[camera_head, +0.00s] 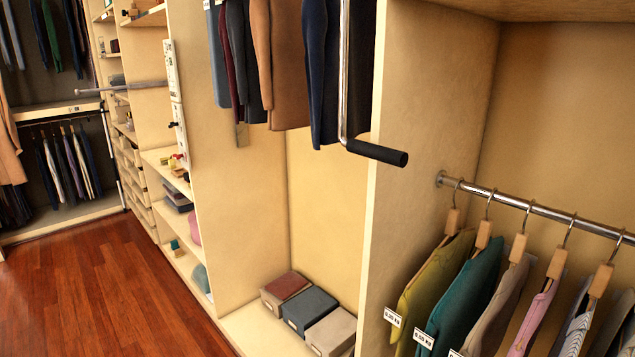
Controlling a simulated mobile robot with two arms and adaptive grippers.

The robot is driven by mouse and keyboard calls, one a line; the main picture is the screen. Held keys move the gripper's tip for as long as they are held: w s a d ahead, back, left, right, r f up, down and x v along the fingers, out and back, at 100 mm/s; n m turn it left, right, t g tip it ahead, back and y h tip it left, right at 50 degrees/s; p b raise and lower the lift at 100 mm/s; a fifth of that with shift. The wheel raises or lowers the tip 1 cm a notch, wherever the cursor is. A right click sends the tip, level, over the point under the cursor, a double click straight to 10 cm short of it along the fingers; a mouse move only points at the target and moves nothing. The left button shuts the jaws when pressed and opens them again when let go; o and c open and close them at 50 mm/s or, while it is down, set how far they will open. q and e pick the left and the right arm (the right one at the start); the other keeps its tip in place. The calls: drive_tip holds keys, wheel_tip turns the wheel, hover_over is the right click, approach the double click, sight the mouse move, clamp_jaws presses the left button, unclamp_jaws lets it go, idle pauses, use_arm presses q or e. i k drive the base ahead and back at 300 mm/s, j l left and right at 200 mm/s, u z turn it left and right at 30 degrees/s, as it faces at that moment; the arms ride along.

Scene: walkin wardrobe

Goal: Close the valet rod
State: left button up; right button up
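A thin, greyish rod (120,87), which looks like the valet rod, sticks out roughly level to the left from the cream shelf unit on the left side. Its right end meets the unit near a narrow white panel (170,68), and its left end is free in the air. Nothing clearly hangs on it. It is small and far off, so its fixing is hard to make out. Neither of my grippers is in view.
A metal pull-down bar with a black grip (376,152) hangs before dark clothes. A chrome rail (530,207) with several garments is at the right. Three boxes (308,310) sit on the low shelf. The wooden floor (95,290) at left is clear.

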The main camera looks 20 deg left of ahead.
sight(77, 93)
drive_tip(key=i+j+u, duration=0.25)
drive_tip(key=j+u, duration=0.15)
drive_tip(key=i+j+u, duration=0.4)
drive_tip(key=j, duration=0.2)
drive_tip(key=i+j+u, duration=0.45)
drive_tip(key=i+j, duration=0.3)
drive_tip(key=i+j+u, duration=0.1)
drive_tip(key=i+j, duration=0.25)
drive_tip(key=i, duration=0.25)
drive_tip(key=i+j+u, duration=0.15)
drive_tip(key=i+j, duration=0.2)
drive_tip(key=i, duration=0.2)
drive_tip(key=i+j, duration=0.25)
drive_tip(key=i, duration=0.25)
drive_tip(key=i+j, duration=0.25)
drive_tip(key=i, duration=0.2)
